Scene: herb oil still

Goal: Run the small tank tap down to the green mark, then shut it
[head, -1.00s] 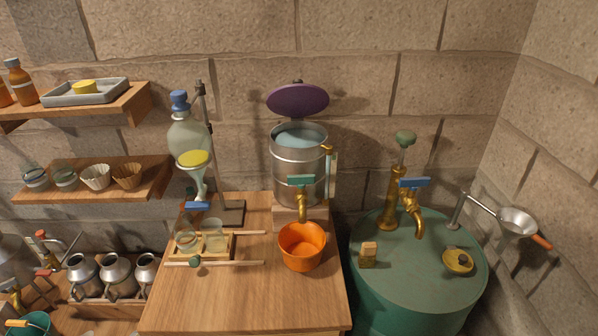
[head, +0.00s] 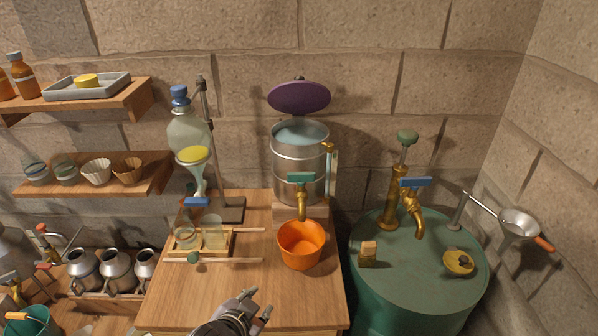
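The small metal tank (head: 299,160) stands on a wooden block at the back of the table, its purple lid (head: 299,97) raised and pale blue liquid inside. Its brass tap (head: 302,204) has a teal handle (head: 301,179) lying crosswise; I see no stream from the spout. A sight tube (head: 331,172) runs up the tank's right side; its level and any green mark are too small to tell. An orange pot (head: 301,245) stands below the spout. My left gripper (head: 259,303) is at the table's front edge, fingers apart and empty, well short of the tap. My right gripper is out of view.
A glass separator (head: 189,137) and a tray of beakers (head: 232,243) stand left of the tank. A green drum (head: 412,281) with a blue-handled tap (head: 415,182) is at the right. The table's front middle (head: 210,290) is bare.

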